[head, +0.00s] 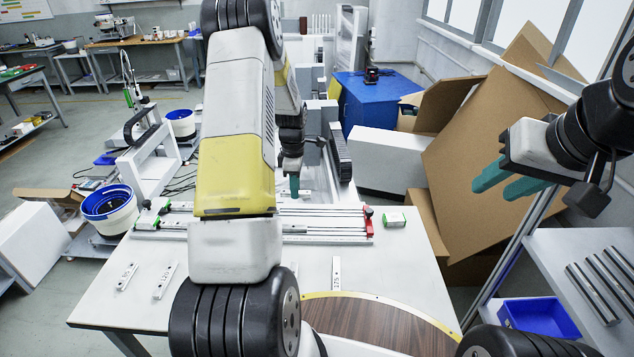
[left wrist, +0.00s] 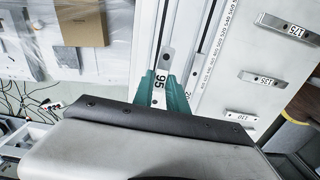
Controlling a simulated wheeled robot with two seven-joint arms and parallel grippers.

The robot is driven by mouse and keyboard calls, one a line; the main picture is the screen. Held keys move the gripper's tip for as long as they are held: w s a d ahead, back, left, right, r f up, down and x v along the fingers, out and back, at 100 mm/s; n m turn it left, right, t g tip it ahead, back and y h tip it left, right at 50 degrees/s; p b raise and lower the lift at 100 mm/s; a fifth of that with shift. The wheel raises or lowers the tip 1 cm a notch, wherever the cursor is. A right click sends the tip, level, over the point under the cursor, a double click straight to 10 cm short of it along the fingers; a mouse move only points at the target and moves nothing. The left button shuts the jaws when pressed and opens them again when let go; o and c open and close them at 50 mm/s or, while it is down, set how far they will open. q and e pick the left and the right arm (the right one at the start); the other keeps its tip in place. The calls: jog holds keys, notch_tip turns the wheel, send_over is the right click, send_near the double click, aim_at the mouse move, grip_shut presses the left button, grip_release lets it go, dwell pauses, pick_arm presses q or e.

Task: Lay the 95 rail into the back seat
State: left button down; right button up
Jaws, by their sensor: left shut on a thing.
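My left gripper (head: 294,187) is over the back edge of the long metal fixture (head: 325,238) on the white table, partly hidden by my own arm. In the left wrist view, its teal fingers (left wrist: 163,92) are shut on the 95 rail (left wrist: 165,59), a short silver bar with a "95" label. The rail lies along the fixture's long tracks (left wrist: 188,62); I cannot tell whether it touches them. The back seat cannot be clearly told apart from the other tracks. My right gripper (head: 508,180) is open and empty, off to the right, away from the table.
Labelled rails lie on the table, including the 175 (left wrist: 289,28), 135 (left wrist: 264,79) and 110 (left wrist: 240,117) rails. A small green-and-white box (head: 394,220) sits right of the fixture.

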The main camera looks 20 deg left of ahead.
aim_at(296, 212)
pick_arm(q)
jog(key=shift+w+a+r, duration=0.1)
jog(key=shift+w+a, duration=0.15)
jog(key=shift+w, duration=0.1)
jog(key=shift+a+f, duration=0.1)
jog(key=shift+f, duration=3.3)
jog(key=shift+f, duration=0.5)
jog(key=c, duration=1.3)
grip_release()
jog(key=shift+o, duration=0.2)
jog(key=shift+r, duration=0.1)
notch_tip(296, 212, up, 8)
jog(key=shift+f, duration=0.2)
